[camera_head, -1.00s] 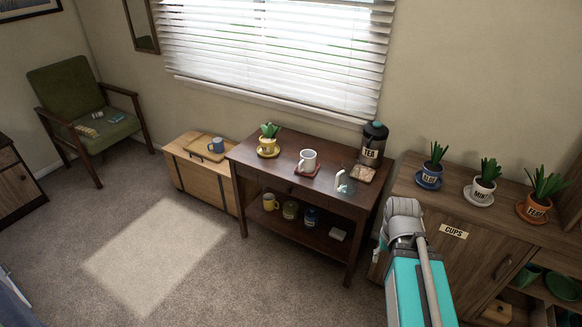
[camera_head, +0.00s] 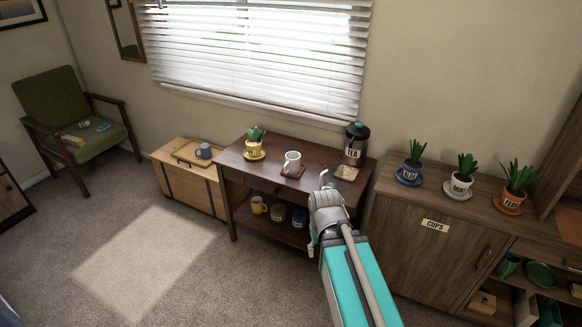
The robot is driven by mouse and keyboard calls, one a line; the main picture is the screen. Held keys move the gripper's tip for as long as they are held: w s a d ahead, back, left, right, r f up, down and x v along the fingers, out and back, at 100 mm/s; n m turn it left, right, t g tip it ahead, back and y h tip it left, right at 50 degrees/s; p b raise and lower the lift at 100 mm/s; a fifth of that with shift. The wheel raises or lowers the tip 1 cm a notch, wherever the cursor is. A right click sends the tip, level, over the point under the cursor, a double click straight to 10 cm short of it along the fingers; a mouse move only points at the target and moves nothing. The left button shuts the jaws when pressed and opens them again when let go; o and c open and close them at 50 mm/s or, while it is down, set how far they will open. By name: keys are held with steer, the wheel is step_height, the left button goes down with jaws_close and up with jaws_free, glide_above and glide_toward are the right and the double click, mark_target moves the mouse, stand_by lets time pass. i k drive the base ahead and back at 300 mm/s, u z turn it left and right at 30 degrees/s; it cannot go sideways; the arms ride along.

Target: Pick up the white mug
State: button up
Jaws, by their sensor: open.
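The white mug (camera_head: 293,160) stands upright on a red coaster (camera_head: 299,174) on the top of the dark wooden side table (camera_head: 273,148). My gripper (camera_head: 319,222) is in front of the table's right part, to the right of the mug and lower in the picture, apart from it. It is open and seen from behind, with its fingers mostly hidden by its own body. A clear glass vessel (camera_head: 324,178) on the table is largely hidden behind my gripper.
A yellow potted plant (camera_head: 254,146) stands left of the mug. Other cups, including a yellow mug (camera_head: 259,205), sit on the lower shelf. A cabinet (camera_head: 428,245) with potted plants stands right.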

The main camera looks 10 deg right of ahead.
mark_target(293, 164)
steer(key=u, duration=0.1)
steer(key=i, duration=1)
steer(key=z, duration=0.05)
